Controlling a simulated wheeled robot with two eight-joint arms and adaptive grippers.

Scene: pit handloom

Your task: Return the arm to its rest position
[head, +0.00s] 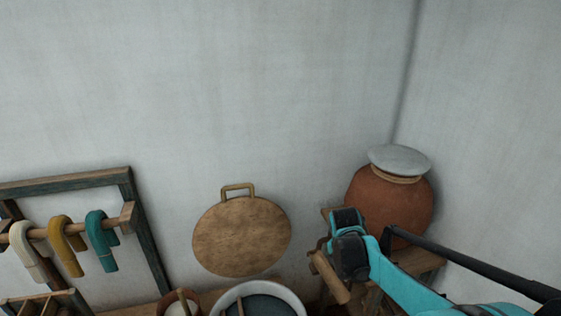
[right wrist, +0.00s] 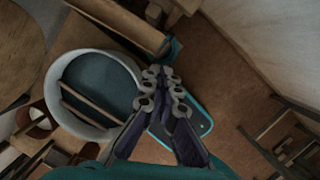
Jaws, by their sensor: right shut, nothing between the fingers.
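My right arm (head: 400,285) comes in from the lower right in the head view, bent in front of the clay pot and its wooden stand. The fingers of my right gripper do not show clearly there. In the right wrist view my right gripper (right wrist: 163,78) has its fingers together, with nothing between them. It appears beside the right rim of a round basin (right wrist: 57,72); I cannot tell its height above the floor. My left arm and gripper are not in view.
The basin (head: 262,287) holds dark blue contents and a stick. A clay pot (head: 375,200) with a grey lid (head: 400,158) stands in the corner. A round wooden board (head: 242,235) is by the wall. Yarn hanks (head: 66,243) hang on a rack at left. Brown floor (right wrist: 225,75) is open.

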